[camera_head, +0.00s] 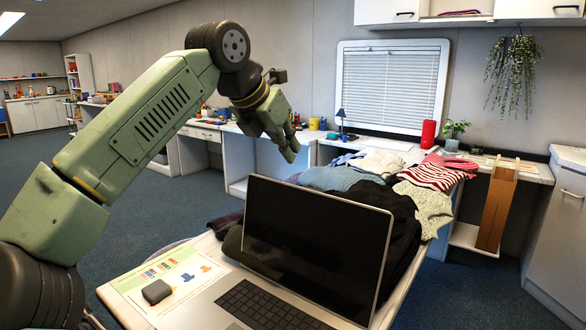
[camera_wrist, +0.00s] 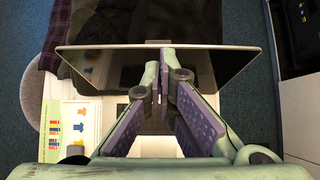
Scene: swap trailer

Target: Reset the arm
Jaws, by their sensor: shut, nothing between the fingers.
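My green arm reaches up from the left in the head view and bends down at the wrist. My gripper (camera_head: 288,150) hangs in the air above and behind the open laptop (camera_head: 316,240), apart from it. In the wrist view my gripper (camera_wrist: 160,80) is shut, with its two purple-padded fingers together at the tips and nothing held. The laptop screen's edge (camera_wrist: 220,62) shows beyond the fingertips in that view.
The laptop stands on a white table with a printed sheet (camera_head: 172,278) and a small dark grey object (camera_head: 157,292) on it. Piled clothes (camera_head: 430,178) lie behind the laptop. Counters line the wall. Open carpet (camera_head: 150,210) is at left.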

